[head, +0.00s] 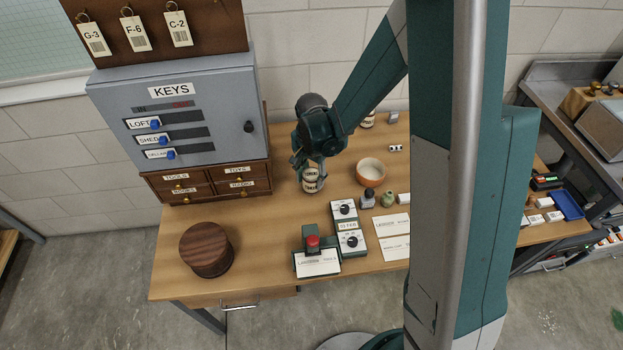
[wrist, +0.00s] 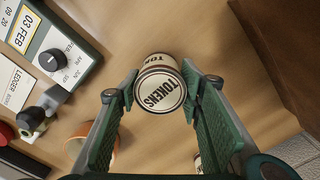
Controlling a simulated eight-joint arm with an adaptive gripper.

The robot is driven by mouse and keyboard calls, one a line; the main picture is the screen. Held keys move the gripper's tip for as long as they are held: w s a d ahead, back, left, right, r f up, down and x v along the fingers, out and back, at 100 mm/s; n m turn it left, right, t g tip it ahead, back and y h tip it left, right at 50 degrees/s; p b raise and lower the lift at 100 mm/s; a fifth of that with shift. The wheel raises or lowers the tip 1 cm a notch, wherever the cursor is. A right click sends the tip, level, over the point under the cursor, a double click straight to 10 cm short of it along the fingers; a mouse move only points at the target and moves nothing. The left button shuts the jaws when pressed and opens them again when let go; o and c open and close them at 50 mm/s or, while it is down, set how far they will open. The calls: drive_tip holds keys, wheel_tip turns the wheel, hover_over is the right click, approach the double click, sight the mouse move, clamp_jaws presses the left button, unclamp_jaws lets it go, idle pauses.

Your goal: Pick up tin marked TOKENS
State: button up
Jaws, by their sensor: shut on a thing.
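The tin marked TOKENS (head: 313,184) is a small cream and dark cylinder standing at the middle of the wooden table, right of the key cabinet. In the wrist view its lid (wrist: 158,92) reads TOKENS, with more lettering on its side. My gripper (head: 312,170) reaches down over the tin from behind. In the wrist view my gripper's fingers (wrist: 155,88) are on either side of the tin and shut on it. I cannot tell whether its base touches the table. My gripper hides part of the tin in the head view.
A terracotta bowl (head: 371,172) stands close right, with small bottles (head: 367,199) before it. Date stampers (head: 345,211) and a red-knobbed stamp (head: 313,246) are in front. The grey key cabinet (head: 180,115) on wooden drawers (head: 210,184) is left. A round wooden box (head: 206,250) stands front left.

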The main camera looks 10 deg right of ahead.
drive_tip(key=shift+r+p, duration=0.8)
drive_tip(key=shift+r, duration=4.15)
drive_tip(key=shift+w, duration=0.1)
